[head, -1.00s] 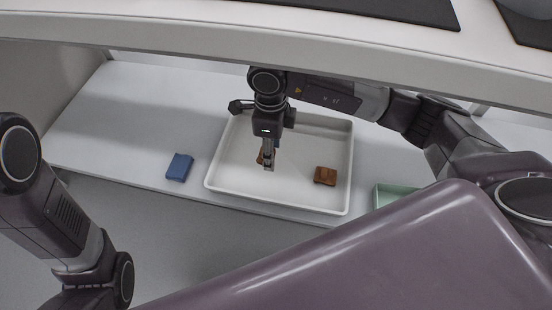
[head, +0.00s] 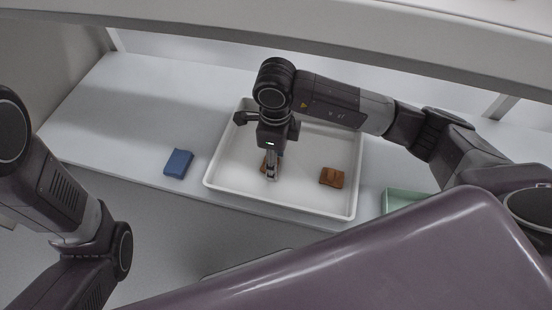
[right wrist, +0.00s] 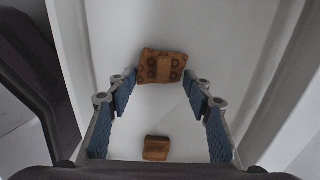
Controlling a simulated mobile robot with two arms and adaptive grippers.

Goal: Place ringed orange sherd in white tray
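The white tray (head: 312,203) lies on the light table. My right gripper (head: 271,178) points down over it. An orange-brown sherd (head: 264,166) shows partly hidden behind the fingers. A second orange-brown sherd (head: 331,177) lies in the tray to the right. In the right wrist view, a sherd with dark rings and a raised band (right wrist: 162,67) lies beyond the open fingertips. A smaller-looking plain brown sherd (right wrist: 156,148) shows lower down, partly cut off by my gripper body. The fingers stand apart and hold nothing. My left arm is at the left edge, its gripper out of view.
A blue block (head: 179,163) lies on the table left of the tray. A pale green tray (head: 402,196) is at the right, partly hidden by my body. A shelf edge crosses the top. The table left and behind the blue block is clear.

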